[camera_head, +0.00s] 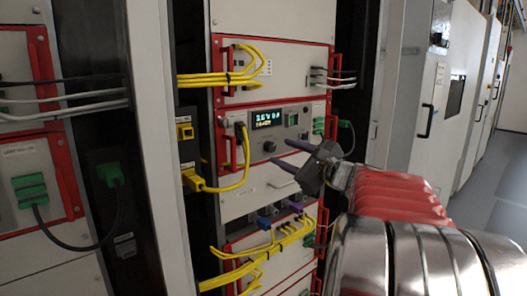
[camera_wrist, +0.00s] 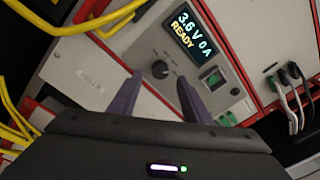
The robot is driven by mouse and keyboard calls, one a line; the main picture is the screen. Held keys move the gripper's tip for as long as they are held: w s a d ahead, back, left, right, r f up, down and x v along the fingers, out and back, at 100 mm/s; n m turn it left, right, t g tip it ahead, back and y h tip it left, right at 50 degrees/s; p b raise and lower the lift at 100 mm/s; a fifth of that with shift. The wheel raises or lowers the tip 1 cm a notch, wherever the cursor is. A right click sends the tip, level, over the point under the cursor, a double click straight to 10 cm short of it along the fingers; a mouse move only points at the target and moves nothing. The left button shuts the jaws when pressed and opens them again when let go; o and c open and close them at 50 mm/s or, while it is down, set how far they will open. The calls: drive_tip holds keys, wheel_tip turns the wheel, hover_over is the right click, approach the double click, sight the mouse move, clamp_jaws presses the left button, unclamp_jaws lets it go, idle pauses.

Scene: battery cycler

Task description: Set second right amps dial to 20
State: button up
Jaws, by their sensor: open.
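A dark round dial (camera_wrist: 160,69) sits on a light grey panel in the wrist view, and it also shows in the head view (camera_head: 269,146). Its scale marks are too small to read. Above it, a display (camera_wrist: 189,35) reads 3.6 V, 0 A and READY; the same display is in the head view (camera_head: 267,118). My gripper (camera_wrist: 159,78) is open, with two purple fingers pointing at the panel. In the picture the dial appears between the fingertips, with no visible contact. In the head view my gripper (camera_head: 279,151) is just right of the dial.
Yellow cables (camera_head: 232,170) loop left of the panel. Red handles (camera_head: 320,118) stick out from the panel sides. An open aisle (camera_head: 490,190) lies at the right.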

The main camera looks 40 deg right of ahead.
sight(272, 148)
drive_tip(key=shift+w+d, duration=0.1)
drive_tip(key=shift+w, duration=2.05)
drive_tip(key=c, duration=1)
